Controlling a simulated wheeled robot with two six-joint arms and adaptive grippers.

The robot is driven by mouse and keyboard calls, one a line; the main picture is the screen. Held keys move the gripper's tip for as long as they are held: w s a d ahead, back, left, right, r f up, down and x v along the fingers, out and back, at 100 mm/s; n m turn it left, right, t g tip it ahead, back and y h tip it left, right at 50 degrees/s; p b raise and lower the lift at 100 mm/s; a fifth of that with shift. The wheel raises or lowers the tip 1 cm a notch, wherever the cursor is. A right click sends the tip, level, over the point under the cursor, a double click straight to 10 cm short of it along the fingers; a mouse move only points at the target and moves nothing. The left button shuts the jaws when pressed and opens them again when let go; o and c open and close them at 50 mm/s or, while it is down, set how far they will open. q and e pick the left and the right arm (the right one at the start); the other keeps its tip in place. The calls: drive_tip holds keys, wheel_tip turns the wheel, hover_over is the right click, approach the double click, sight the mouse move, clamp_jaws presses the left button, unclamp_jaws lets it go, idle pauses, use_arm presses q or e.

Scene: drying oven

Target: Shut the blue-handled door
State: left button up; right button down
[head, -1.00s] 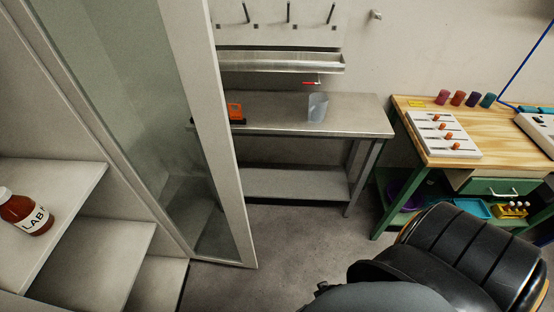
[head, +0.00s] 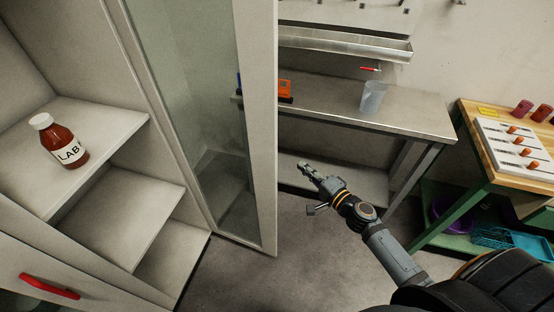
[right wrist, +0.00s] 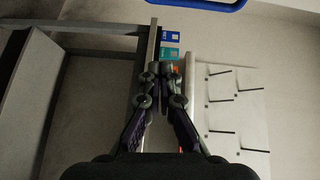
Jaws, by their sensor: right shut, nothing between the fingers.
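A tall cabinet door with a pale frame and a glass pane (head: 185,90) stands open, its free edge (head: 262,130) toward the grey bench. No blue handle can be made out on it in the head view. My right gripper (head: 310,170) is to the right of the door's free edge, apart from it in the picture, shut and empty. In the right wrist view its fingertips (right wrist: 161,70) are together. A blue curved bar (right wrist: 200,4) is cut off at that view's top; I cannot tell what it belongs to. My left gripper is not in view.
Inside the cabinet a brown LAB bottle (head: 65,143) stands on a shelf (head: 115,118). A red handle (head: 50,286) is on the lower front. The metal bench (head: 420,122) holds a clear beaker (head: 373,97) and an orange item (head: 285,90). A wooden workbench (head: 475,115) stands right.

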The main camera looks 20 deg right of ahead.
drive_tip(key=w+a+r+p, duration=0.2)
drive_tip(key=w+a+p, duration=0.5)
drive_tip(key=shift+a+r, duration=0.15)
idle(0.5)
drive_tip(key=shift+m+t, duration=0.3)
